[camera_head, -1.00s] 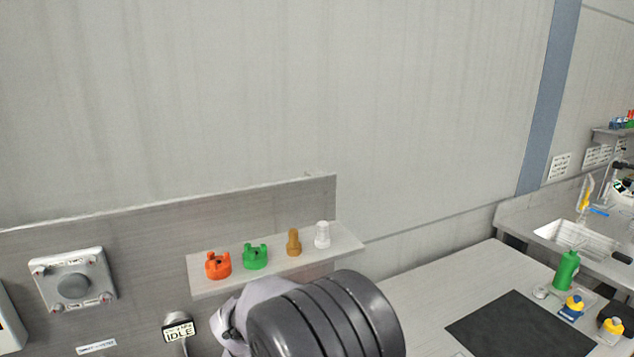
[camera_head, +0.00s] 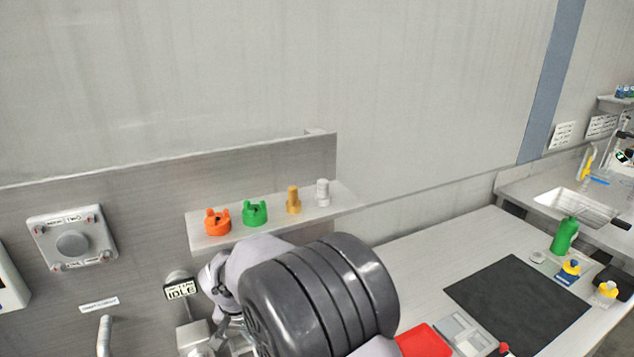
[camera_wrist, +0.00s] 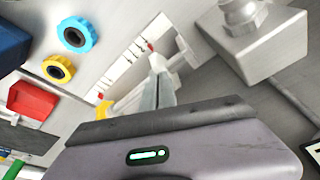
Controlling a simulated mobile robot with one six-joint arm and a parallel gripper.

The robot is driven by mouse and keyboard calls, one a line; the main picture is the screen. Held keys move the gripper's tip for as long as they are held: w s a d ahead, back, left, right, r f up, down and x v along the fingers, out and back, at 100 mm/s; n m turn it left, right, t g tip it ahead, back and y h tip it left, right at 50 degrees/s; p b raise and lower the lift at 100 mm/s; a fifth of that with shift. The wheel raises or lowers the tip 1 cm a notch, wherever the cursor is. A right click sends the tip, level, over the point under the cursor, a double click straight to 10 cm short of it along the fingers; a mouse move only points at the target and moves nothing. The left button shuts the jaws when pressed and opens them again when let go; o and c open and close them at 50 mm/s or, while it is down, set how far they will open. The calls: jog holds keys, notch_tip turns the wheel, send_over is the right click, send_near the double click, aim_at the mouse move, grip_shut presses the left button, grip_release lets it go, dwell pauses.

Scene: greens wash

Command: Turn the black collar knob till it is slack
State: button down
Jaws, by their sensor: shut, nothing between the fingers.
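I cannot make out a black collar knob for certain in either view. A grey metal block with a hex fitting (camera_wrist: 243,18) shows at the top right of the wrist view, to the right of my fingers. My gripper (camera_wrist: 157,72) is shut and empty in the wrist view, its fingers together and pointing up the picture. No contact with the hex fitting shows. In the head view my dark arm link covers much of the lower middle, and my fingertips cannot be made out. A round grey knob (camera_head: 72,243) sits on a wall panel at the far left.
A shelf (camera_head: 215,240) holds orange, green, gold and white fittings. An IDLE display (camera_head: 180,291) is below it. A red tray (camera_head: 424,341) and black mat (camera_head: 515,300) lie on the counter. Blue (camera_wrist: 77,35) and yellow (camera_wrist: 58,68) rings show in the wrist view.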

jog(key=shift+w+a+r, duration=0.1)
jog(key=shift+a+r, duration=0.15)
jog(key=shift+r, duration=0.1)
dwell(0.4)
jog(key=shift+a+f+b, duration=0.1)
jog(key=shift+b, duration=0.35)
jog(key=w+p+v, duration=0.1)
jog(key=p+v, duration=0.2)
jog(key=v, duration=0.2)
jog(key=shift+s+a+r+p, duration=0.15)
jog(key=shift+s+r+p, duration=0.15)
jog(key=shift+r, duration=0.25)
